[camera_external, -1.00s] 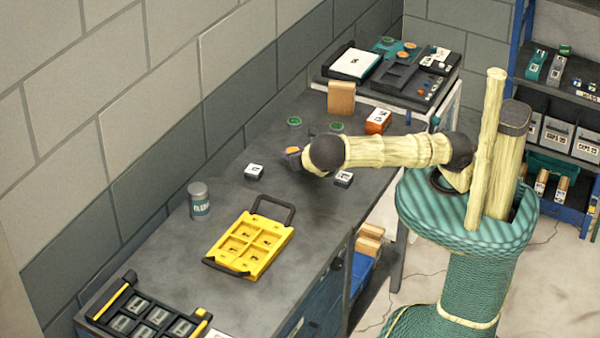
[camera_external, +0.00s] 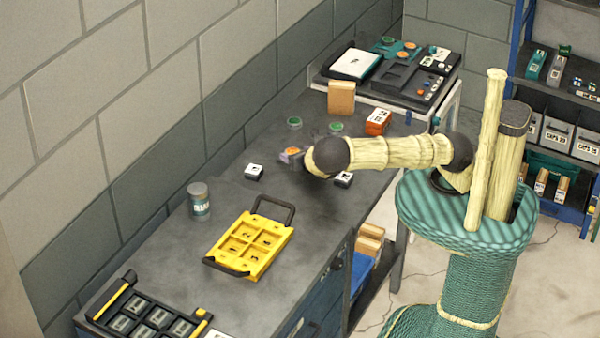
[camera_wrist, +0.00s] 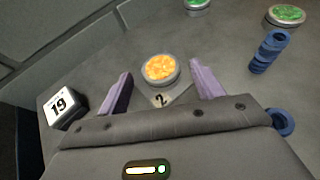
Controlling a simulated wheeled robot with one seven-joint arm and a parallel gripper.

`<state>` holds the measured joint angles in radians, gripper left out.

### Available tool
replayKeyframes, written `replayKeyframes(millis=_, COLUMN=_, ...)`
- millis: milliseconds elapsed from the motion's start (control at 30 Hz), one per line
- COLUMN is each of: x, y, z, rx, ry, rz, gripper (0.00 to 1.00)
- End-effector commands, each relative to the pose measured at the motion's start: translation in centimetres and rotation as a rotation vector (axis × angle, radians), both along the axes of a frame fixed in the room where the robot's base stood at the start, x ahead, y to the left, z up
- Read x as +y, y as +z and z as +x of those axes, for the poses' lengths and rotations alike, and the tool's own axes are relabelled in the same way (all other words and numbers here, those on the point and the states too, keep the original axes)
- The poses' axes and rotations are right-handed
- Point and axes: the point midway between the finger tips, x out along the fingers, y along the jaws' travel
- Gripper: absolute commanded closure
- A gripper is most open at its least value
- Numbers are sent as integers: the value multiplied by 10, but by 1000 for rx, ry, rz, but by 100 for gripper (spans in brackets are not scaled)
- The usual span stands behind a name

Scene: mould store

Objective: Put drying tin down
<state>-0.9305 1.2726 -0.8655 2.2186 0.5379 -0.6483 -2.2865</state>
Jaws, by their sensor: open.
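The drying tin, a small round metal tin with orange contents (camera_wrist: 160,68), sits between the fingers of my gripper (camera_wrist: 160,74) in the wrist view. The two purple fingers stand apart, with a visible gap on each side of the tin. A pale marker with the number 2 (camera_wrist: 161,100) shows at the near edge of the tin. In the external view the tin (camera_external: 291,151) shows on the grey bench beside my gripper (camera_external: 297,158), partly hidden by it.
Two tins with green contents (camera_external: 294,122) (camera_external: 336,127) stand behind. A block numbered 19 (camera_wrist: 62,104) lies to the left. Blue ringed pieces (camera_wrist: 268,52) stand at the right.

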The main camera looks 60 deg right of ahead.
Motion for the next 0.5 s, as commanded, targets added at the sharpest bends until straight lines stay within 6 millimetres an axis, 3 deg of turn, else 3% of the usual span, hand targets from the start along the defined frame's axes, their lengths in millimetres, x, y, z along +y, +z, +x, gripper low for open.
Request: replayKeyframes(millis=500, x=43, y=31, z=-62, rx=0, ry=4, rz=-1, gripper=34)
